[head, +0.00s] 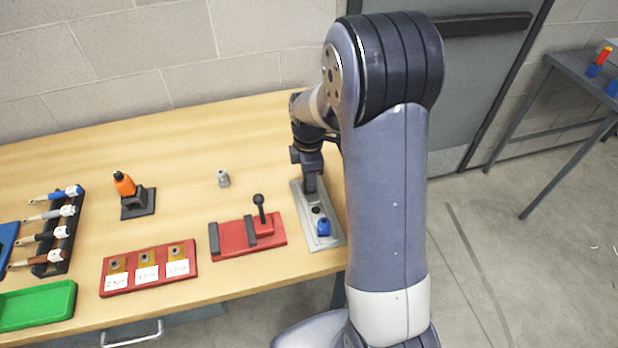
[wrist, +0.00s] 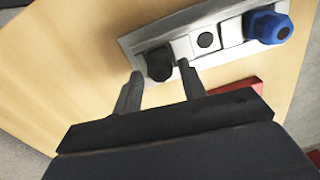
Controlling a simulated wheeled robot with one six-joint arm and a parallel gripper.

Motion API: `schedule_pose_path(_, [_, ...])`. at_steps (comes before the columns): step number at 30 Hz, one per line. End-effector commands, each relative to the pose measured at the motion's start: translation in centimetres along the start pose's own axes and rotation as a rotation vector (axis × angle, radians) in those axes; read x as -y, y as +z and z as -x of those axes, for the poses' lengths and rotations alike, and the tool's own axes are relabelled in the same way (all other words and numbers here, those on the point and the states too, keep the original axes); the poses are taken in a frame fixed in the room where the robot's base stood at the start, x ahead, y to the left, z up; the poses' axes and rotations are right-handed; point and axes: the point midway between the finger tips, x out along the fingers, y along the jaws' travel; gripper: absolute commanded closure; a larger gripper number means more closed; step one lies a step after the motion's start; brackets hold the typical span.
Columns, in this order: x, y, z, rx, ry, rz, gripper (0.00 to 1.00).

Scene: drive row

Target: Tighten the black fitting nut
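The black fitting nut (wrist: 159,64) sits at one end of a grey plate (head: 334,241) on the bench. In the wrist view it shows between the two fingertips of my gripper (wrist: 158,72). The fingers are apart, one on each side of the nut, with a small gap visible at the left finger. I cannot tell whether the right finger touches it. In the head view my gripper (head: 311,184) points down over the far end of the plate and hides the nut.
A blue fitting nut (head: 323,227) is at the plate's near end, with a small black round part (head: 316,210) between. A red fixture with a black lever (head: 262,225) stands close on the left. A small grey part (head: 223,178) lies farther left.

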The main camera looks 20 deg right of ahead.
Motion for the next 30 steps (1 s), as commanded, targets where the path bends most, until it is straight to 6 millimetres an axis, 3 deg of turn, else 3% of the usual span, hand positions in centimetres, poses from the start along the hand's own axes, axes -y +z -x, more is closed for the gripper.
schedule_pose_path(8, [0.00,0.00,0.00,0.000,0.000,0.000,0.84])
schedule_pose_path(13, [0.00,0.00,0.00,0.000,0.000,-0.053,0.84])
schedule_pose_path(30, [-0.01,-0.01,0.00,0.000,0.000,-0.691,0.84])
